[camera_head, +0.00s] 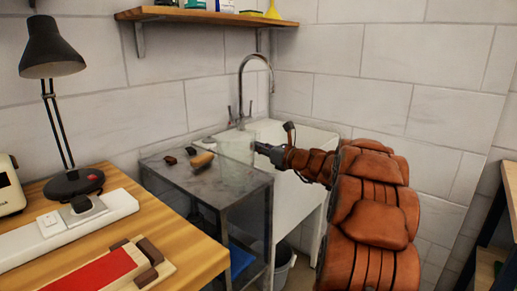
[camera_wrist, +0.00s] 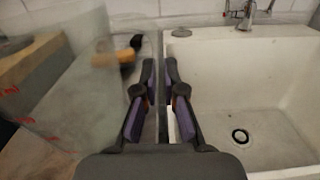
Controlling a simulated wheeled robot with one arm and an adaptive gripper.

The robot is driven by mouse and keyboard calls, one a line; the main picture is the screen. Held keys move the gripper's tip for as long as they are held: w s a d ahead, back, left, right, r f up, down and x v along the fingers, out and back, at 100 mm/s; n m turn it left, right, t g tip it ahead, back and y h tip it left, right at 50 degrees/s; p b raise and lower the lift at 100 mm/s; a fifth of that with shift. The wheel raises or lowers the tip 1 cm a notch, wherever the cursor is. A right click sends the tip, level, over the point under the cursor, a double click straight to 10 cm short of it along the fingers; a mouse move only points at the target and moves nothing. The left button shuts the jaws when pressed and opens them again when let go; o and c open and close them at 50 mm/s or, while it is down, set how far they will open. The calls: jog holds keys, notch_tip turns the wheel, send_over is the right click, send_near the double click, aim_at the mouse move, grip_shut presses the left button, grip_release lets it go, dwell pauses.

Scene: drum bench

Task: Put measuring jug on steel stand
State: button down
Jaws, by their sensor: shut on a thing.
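The measuring jug (camera_head: 237,150) is clear and see-through, at the back right of the steel stand (camera_head: 207,186) in the head view. In the wrist view the jug (camera_wrist: 75,85) fills the left side, with red marks on its wall. My gripper (camera_head: 262,148) reaches in from the right at the jug's side. In the wrist view my gripper (camera_wrist: 161,75) is shut on the jug; the clear part between its fingers is hard to make out. The jug looks roughly upright over the stand top. I cannot tell whether its base touches the top.
A wooden-handled tool (camera_head: 203,160) and small dark pieces (camera_head: 170,160) lie on the stand's top. The white sink (camera_head: 300,150) with a tall tap (camera_head: 243,85) adjoins at the right. A wooden bench (camera_head: 190,240) with a black lamp (camera_head: 52,60) is at the left.

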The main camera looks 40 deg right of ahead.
jog(key=shift+f, duration=0.1)
jog(key=c, duration=1.3)
grip_release()
jog(key=p+v, duration=0.1)
jog(key=v, duration=1.1)
